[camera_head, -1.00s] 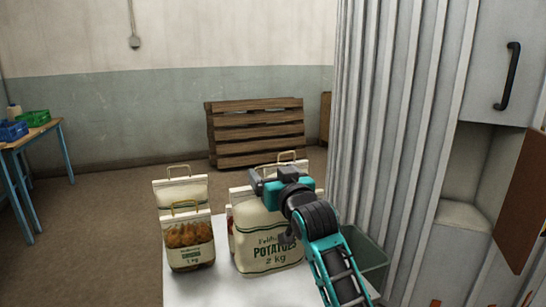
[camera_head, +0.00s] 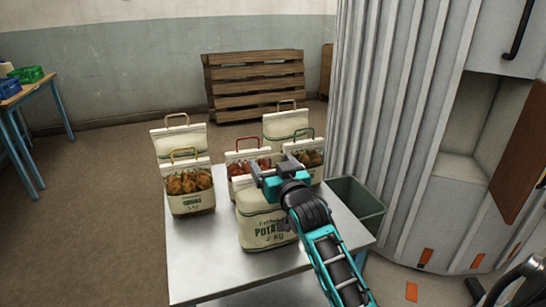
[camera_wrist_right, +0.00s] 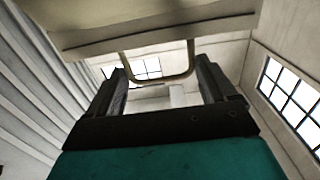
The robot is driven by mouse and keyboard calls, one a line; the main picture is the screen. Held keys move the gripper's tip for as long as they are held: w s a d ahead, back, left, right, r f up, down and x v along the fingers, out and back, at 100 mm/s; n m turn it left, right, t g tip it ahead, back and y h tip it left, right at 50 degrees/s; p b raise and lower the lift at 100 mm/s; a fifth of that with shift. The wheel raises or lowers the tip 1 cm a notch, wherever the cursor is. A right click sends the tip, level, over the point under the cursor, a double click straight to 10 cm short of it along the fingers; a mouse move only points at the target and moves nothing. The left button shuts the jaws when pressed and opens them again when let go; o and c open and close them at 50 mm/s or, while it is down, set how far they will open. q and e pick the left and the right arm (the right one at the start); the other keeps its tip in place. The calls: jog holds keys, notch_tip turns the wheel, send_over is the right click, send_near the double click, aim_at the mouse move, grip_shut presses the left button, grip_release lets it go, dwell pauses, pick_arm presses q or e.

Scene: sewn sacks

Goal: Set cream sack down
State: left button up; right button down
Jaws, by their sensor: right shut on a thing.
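The cream sack (camera_head: 262,226) printed "POTATOES 2 kg" stands upright at the front middle of the metal table (camera_head: 205,260). My right gripper (camera_head: 266,172) is at its top and shut on its handle. In the right wrist view the tan handle (camera_wrist_right: 160,82) passes between the two fingers, with the sack's pale top edge (camera_wrist_right: 150,40) above them. The sack's base is at or just above the tabletop; I cannot tell whether it touches. My gripper and forearm hide its upper right part. My left gripper is not in view.
A sack with a yellow handle (camera_head: 188,190) stands left; a red-handled sack (camera_head: 240,162) and a green-handled sack (camera_head: 310,160) stand close behind. Two more pale sacks (camera_head: 180,141) (camera_head: 285,126) are at the back. A grey-green bin (camera_head: 357,205) is right. The table's front left is clear.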

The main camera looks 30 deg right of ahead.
jog(key=shift+r, duration=0.4)
grip_release()
jog(key=shift+s+f, duration=0.1)
jog(key=shift+f, duration=0.4)
jog(key=shift+r, duration=0.1)
jog(key=v, duration=1.2)
jog(key=s+a+f+n+g+y, duration=0.1)
jog(key=s+a+f, duration=0.3)
jog(key=f, duration=0.4)
jog(key=s+a+f+n+g+y, duration=0.2)
jog(key=s+a+f, duration=0.3)
jog(key=f, duration=0.4)
jog(key=s+a+f+n+g+y, duration=0.2)
jog(key=s+a+f+g+y, duration=0.1)
jog(key=f, duration=0.5)
jog(key=shift+s+a+f+g+y, duration=0.3)
jog(key=shift+s+a, duration=0.55)
jog(key=shift+a, duration=0.4)
